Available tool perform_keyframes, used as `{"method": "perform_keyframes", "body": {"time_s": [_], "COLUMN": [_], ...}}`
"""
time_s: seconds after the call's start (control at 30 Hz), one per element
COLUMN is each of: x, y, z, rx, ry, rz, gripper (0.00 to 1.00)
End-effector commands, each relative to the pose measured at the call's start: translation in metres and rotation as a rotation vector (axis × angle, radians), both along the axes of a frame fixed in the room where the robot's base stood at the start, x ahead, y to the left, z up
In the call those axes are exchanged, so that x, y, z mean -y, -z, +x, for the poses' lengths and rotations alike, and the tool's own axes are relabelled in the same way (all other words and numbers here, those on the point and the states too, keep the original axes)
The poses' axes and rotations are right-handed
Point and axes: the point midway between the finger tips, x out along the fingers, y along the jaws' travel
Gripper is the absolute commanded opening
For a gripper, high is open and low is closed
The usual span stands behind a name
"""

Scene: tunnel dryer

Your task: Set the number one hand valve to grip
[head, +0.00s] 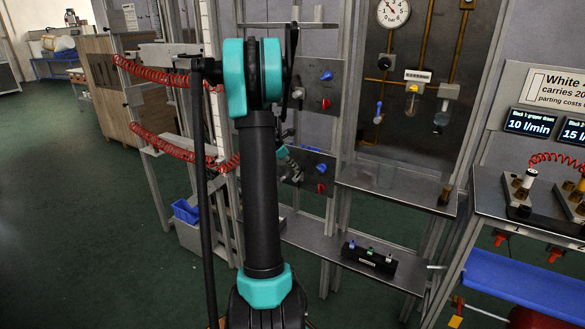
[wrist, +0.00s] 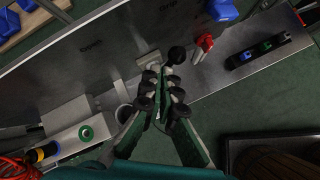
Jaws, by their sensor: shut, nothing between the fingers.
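In the wrist view a hand valve with a black ball knob (wrist: 176,55) and a pale block beside it sits on a grey metal panel (wrist: 110,65). The panel carries the words "open" (wrist: 91,46) and "Grip" (wrist: 167,6). I cannot read a valve number there. My gripper (wrist: 158,85) is shut and empty, its tips just short of the black knob; I cannot tell whether they touch it. In the head view the lower valve panel (head: 308,181) stands right of my arm, which hides part of it.
A red knob (wrist: 204,42) and a blue knob (wrist: 222,10) lie close to the black knob. A black block with coloured fittings (head: 369,257) rests on a low shelf. A blue tray (head: 520,283) is at right. Red coiled hoses (head: 165,75) hang left of my arm.

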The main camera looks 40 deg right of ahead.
Motion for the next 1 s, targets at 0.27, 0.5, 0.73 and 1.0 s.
{"method": "perform_keyframes", "body": {"time_s": [0.27,0.5,0.73,1.0], "x": [0.0,-0.007,-0.037,-0.066], "y": [-0.002,-0.005,-0.021,-0.065], "z": [0.0,0.003,0.011,-0.003], "rx": [0.0,-0.001,-0.001,-0.001], "ry": [0.0,-0.001,-0.001,0.001], "rz": [0.0,0.0,-0.001,0.0], "gripper": [0.0,0.0,0.0,0.0]}}
